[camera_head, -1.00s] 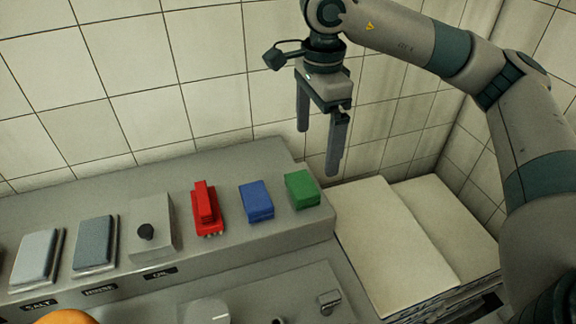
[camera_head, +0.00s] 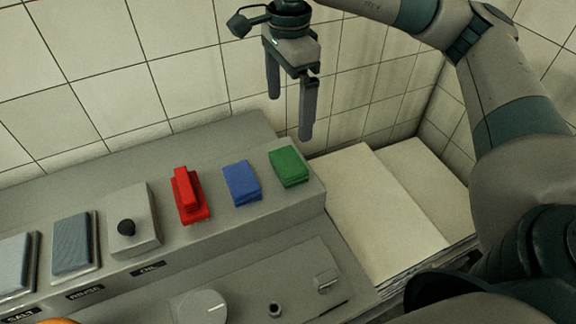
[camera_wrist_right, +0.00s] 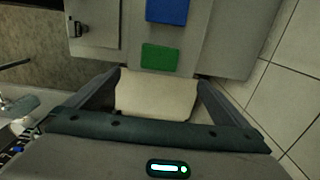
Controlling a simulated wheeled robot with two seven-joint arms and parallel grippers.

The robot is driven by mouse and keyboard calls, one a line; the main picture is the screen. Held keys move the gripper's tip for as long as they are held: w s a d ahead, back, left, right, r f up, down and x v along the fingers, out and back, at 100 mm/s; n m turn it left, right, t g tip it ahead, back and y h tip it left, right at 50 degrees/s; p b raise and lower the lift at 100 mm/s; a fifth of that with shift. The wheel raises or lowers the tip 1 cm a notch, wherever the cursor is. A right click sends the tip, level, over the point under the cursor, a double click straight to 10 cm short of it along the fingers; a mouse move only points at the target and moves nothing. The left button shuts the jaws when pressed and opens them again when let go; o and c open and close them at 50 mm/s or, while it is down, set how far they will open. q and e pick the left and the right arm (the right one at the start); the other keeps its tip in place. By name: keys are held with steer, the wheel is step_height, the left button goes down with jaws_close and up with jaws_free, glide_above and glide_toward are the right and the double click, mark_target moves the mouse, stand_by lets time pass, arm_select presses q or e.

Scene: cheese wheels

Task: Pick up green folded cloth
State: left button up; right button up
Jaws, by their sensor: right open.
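The green folded cloth (camera_head: 289,166) lies at the right end of a grey raised ledge (camera_head: 240,216) in the head view. In the right wrist view the green cloth (camera_wrist_right: 160,57) lies just beyond the fingertips, roughly centred between them. My right gripper (camera_head: 291,118) is open and empty, above and behind the cloth near the tiled wall, with its fingers pointing down. It also shows in the right wrist view (camera_wrist_right: 158,85) with its fingers spread wide. My left gripper is in neither view.
Left of the green cloth are a blue folded cloth (camera_head: 241,184), a red brush-like object (camera_head: 187,195) and a grey box with a black knob (camera_head: 133,222). Pale stacked boards (camera_head: 375,220) lie right of the ledge. The tiled wall (camera_head: 200,65) stands close behind.

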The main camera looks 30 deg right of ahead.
steer(key=b, duration=0.3)
glide_above(288, 161)
step_height(288, 161, down, 8)
steer(key=shift+d+r, duration=0.1)
steer(key=shift+d, duration=0.05)
step_height(288, 161, down, 3)
steer(key=shift+r, duration=0.1)
steer(key=shift+f, duration=0.4)
step_height(288, 161, down, 3)
steer(key=shift+f+b, duration=0.1)
steer(key=shift+b, duration=0.35)
steer(key=shift+f, duration=0.6)
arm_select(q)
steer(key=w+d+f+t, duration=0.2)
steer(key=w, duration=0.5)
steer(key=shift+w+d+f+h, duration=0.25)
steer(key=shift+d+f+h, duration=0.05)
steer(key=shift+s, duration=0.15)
